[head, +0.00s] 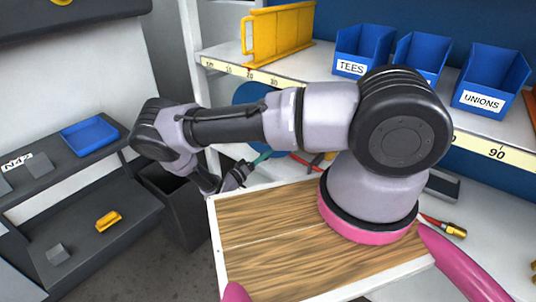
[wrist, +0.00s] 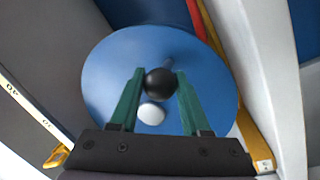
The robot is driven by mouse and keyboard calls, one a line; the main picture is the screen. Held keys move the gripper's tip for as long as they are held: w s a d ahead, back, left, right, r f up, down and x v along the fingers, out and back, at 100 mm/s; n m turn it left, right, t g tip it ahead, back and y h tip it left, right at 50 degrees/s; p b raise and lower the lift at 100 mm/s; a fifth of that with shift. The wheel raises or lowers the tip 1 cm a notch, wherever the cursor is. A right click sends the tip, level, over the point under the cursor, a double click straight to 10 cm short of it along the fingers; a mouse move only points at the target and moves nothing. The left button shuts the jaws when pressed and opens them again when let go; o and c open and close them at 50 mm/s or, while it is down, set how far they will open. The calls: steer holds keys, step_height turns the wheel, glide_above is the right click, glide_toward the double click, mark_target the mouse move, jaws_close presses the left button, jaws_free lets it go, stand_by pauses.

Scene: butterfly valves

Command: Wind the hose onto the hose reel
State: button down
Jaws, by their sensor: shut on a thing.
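The hose reel (wrist: 105,75) shows in the wrist view as a round blue disc with a pale hub (wrist: 152,113). In the head view its blue edge (head: 248,93) shows behind my arm, which hides most of it. A black ball knob (wrist: 160,83) stands out from the disc. My gripper (wrist: 157,74) has its green fingers on either side of the knob and is shut on it. In the head view my gripper (head: 264,156) is low behind the board. A red hose (wrist: 196,18) runs past the disc's upper right; a red end with a brass fitting (head: 455,230) lies at right.
A shelf above holds blue bins (head: 484,80) and a yellow rack (head: 280,32); its ruled front edge (head: 300,88) is close above my arm. A dark bin (head: 170,200) stands left of my gripper. Grey shelves (head: 75,190) with small parts are at left.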

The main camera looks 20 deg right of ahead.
steer(key=shift+w+a+f+m, duration=0.55)
steer(key=shift+w+f+m, duration=0.15)
steer(key=shift+m, duration=0.5)
steer(key=shift+c, duration=1.9)
jaws_free()
steer(key=v, duration=1)
steer(key=shift+a, duration=0.45)
steer(key=shift+s, duration=0.1)
